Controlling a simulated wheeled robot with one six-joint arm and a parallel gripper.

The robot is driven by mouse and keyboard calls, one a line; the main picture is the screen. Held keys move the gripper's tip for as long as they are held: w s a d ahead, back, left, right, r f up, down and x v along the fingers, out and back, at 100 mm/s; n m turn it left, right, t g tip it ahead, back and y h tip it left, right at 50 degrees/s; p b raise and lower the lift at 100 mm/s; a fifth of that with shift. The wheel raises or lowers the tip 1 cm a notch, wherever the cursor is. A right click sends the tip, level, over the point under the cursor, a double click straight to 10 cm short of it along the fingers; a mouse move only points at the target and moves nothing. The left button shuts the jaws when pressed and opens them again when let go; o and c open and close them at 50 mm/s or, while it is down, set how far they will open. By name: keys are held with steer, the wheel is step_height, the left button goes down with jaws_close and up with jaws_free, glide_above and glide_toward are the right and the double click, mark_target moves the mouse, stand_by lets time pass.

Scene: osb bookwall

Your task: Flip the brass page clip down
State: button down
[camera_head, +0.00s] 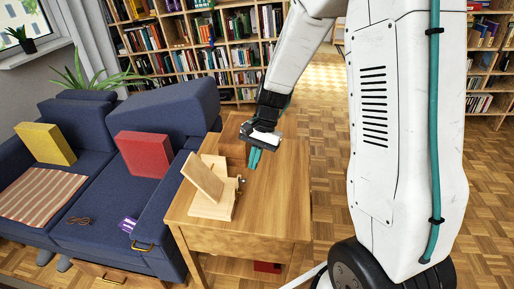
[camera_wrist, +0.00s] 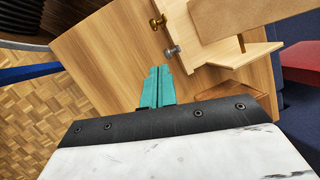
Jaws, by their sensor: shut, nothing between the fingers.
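A pale wooden stand with a tilted board (camera_head: 204,180) stands on the wooden side table (camera_head: 275,215). In the wrist view its board (camera_wrist: 235,18) and ledge (camera_wrist: 243,56) are at the upper right. A small brass-coloured fitting (camera_wrist: 158,22) sticks out from the stand's side edge, with a greyer metal knob (camera_wrist: 171,51) below it. I cannot tell which part is the page clip or how it is turned. My gripper (camera_head: 254,160) has its teal fingers together and empty. In the wrist view the fingertips (camera_wrist: 155,72) are just below the metal knob, apart from it.
A brown block (camera_head: 231,145) stands at the table's back, close to my gripper. A blue sofa (camera_head: 178,205) with a red cushion (camera_head: 145,152) and a yellow cushion (camera_head: 45,143) is at the left. The table's right front top is clear.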

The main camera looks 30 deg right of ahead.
steer(key=s+a+f, duration=0.1)
steer(key=a+f, duration=0.1)
steer(key=s+a+f, duration=0.1)
steer(key=a+f, duration=0.1)
steer(key=shift+s+f, duration=0.15)
steer(key=shift+s, duration=0.05)
stand_by(0.3)
